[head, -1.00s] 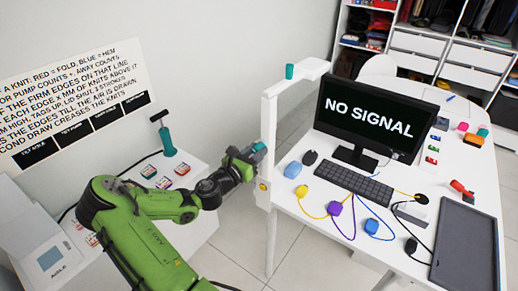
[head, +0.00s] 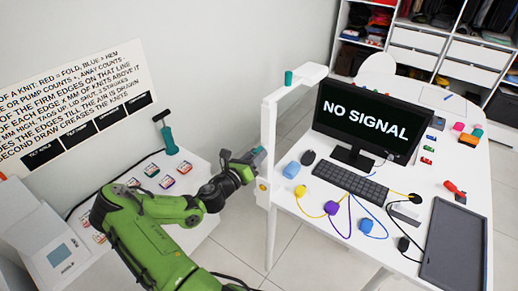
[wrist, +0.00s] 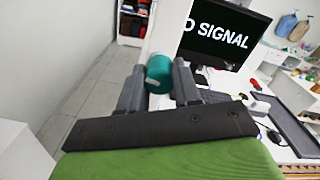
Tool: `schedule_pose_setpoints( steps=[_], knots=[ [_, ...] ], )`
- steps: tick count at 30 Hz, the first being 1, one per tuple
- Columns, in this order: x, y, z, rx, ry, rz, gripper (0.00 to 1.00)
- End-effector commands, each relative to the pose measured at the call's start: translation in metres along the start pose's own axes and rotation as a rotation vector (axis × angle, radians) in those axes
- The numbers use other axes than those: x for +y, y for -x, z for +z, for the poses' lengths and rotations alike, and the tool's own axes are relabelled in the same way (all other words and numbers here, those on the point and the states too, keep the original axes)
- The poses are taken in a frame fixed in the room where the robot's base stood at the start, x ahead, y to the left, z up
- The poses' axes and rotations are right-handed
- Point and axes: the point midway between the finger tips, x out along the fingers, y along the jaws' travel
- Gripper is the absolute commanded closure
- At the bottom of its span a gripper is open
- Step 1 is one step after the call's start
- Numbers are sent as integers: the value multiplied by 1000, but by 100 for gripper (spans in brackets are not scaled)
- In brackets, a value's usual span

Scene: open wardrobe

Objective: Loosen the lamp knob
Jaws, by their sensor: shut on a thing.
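The lamp is a white post (head: 267,131) with a short top arm at the near left corner of the desk. A teal knob (wrist: 159,72) sits on the post, between my fingertips in the wrist view. My gripper (head: 258,157) is shut on this knob, which it mostly hides in the head view. In the wrist view, my gripper (wrist: 158,88) has one dark finger on each side of the knob. A yellow round spot (head: 262,187) is lower on the post.
The white desk (head: 322,257) holds a monitor (head: 368,118), a keyboard (head: 350,182), corded coloured blocks and a dark tray (head: 453,246). Floor shows between the tables.

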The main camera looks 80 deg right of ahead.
Motion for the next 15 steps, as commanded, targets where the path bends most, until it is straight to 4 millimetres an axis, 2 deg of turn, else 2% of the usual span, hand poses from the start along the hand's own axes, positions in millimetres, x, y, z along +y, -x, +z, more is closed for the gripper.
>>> schedule_pose_setpoints(
  steps=[5,15],
  knots=[
    [-1,0,1,2,270,-1,100],
    [-1,1,0,1,970,-3,100]
  ],
)
